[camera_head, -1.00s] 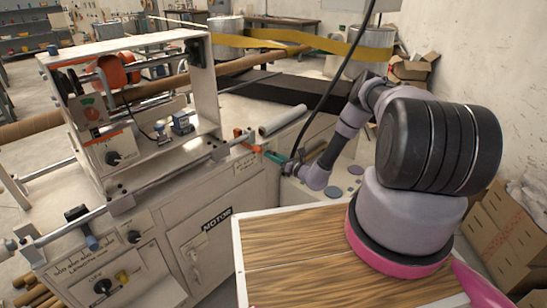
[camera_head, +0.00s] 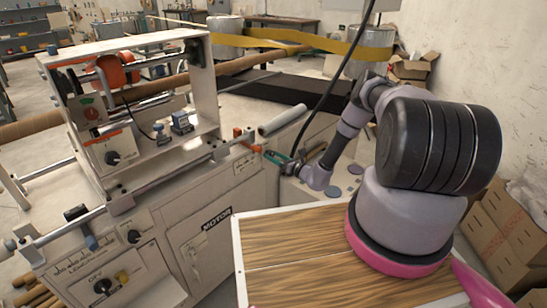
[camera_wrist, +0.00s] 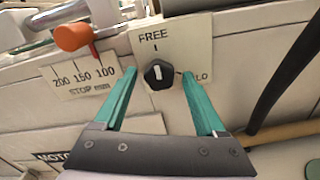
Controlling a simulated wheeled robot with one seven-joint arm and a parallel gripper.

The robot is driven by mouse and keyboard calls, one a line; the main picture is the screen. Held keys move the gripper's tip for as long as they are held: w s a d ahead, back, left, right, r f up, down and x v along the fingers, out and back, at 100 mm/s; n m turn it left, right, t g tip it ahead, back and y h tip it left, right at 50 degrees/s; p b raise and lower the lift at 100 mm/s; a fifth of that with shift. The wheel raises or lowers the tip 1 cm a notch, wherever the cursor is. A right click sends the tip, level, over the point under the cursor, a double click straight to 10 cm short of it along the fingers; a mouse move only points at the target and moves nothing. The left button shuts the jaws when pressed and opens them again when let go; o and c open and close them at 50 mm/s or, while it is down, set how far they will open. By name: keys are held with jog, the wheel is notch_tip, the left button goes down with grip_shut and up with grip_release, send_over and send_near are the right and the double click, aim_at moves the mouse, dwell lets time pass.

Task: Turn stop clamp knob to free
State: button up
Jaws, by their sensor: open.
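The stop clamp knob (camera_wrist: 159,74) is a small black knob on a cream plate (camera_wrist: 198,48) on the machine's front. A white mark on the knob looks roughly upright, towards FREE. My gripper (camera_wrist: 160,71) is open, with its teal fingers on either side of the knob. A gap shows on both sides; I cannot tell the depth between fingertips and plate. In the head view my gripper (camera_head: 275,156) is at the machine's right end; the knob cannot be made out.
An orange stop piece (camera_wrist: 72,37) sits above the STOP scale (camera_wrist: 85,80), left of the knob. A rail (camera_head: 190,155) runs along the machine's front. A black cable (camera_head: 335,85) hangs near my arm. A wood-topped surface (camera_head: 300,255) lies in front.

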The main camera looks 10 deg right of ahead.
jog(key=v, duration=1)
jog(key=shift+s, duration=0.1)
jog(key=s+a+r+n+g+y, duration=0.15)
jog(key=r+n+g, duration=0.35)
jog(key=r, duration=0.6)
jog(key=s+a+r+n+g+y, duration=0.1)
jog(key=a+r+n+g, duration=0.4)
jog(key=r, duration=0.6)
jog(key=s+a+r+n+g+y, duration=0.1)
jog(key=s+r+n+g, duration=0.15)
jog(key=r+n, duration=0.65)
jog(key=s+d+r+n+t+h, duration=0.1)
jog(key=s+d+r+n+h, duration=0.1)
jog(key=s+r, duration=0.6)
jog(key=s+d+r+n+t+h, duration=0.2)
jog(key=s+r+n+h, duration=0.2)
jog(key=s+r, duration=0.5)
jog(key=s+d+r+n+t+h, duration=0.2)
jog(key=s+r+h, duration=0.4)
jog(key=s+r, duration=0.3)
jog(key=shift+d+r+n, duration=0.35)
jog(key=shift+r+n, duration=0.15)
jog(key=shift+r, duration=0.15)
